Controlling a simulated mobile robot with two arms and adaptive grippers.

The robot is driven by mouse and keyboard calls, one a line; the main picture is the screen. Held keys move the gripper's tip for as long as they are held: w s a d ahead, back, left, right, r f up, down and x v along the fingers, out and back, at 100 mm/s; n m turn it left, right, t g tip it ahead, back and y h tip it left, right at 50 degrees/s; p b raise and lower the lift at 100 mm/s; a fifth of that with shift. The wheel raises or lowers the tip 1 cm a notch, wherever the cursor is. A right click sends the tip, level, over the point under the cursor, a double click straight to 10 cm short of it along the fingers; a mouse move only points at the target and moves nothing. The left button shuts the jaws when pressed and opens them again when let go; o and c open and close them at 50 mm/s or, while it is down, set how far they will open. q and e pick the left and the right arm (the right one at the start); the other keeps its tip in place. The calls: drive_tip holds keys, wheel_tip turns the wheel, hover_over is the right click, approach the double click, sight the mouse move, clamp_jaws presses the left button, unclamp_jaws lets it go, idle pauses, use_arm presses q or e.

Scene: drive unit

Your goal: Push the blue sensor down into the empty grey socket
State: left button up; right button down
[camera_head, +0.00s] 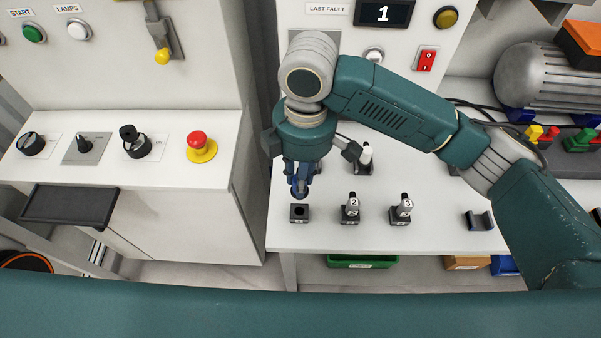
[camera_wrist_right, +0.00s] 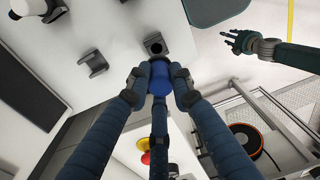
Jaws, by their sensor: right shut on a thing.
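The blue sensor (camera_wrist_right: 160,78) is a short blue cylinder between the fingers of my right gripper (camera_wrist_right: 159,88). In the head view, my right gripper (camera_head: 301,180) points down just behind the empty grey socket, shut on the sensor, which is mostly hidden there by the fingers. The socket (camera_head: 299,213) is a small dark grey block with a round hole near the front left of the white table. It also shows just beyond the sensor in the wrist view (camera_wrist_right: 155,45). The sensor appears apart from the hole. My left gripper (camera_wrist_right: 238,42) is empty with spread fingers.
Sockets to the right hold grey sensors marked 2 (camera_head: 352,205) and 3 (camera_head: 403,206). A white-topped part (camera_head: 366,155) stands behind. An empty dark cradle (camera_head: 479,221) sits further right. A red emergency button (camera_head: 199,146) is on the left console. The table's front edge is close.

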drive_tip(key=shift+f+b, duration=0.45)
drive_tip(key=shift+f, duration=1.15)
drive_tip(key=shift+p, duration=0.6)
drive_tip(key=shift+f, duration=0.15)
drive_tip(key=shift+a+f+b, duration=0.1)
drive_tip(key=shift+f+b, duration=0.5)
drive_tip(key=shift+f, duration=0.65)
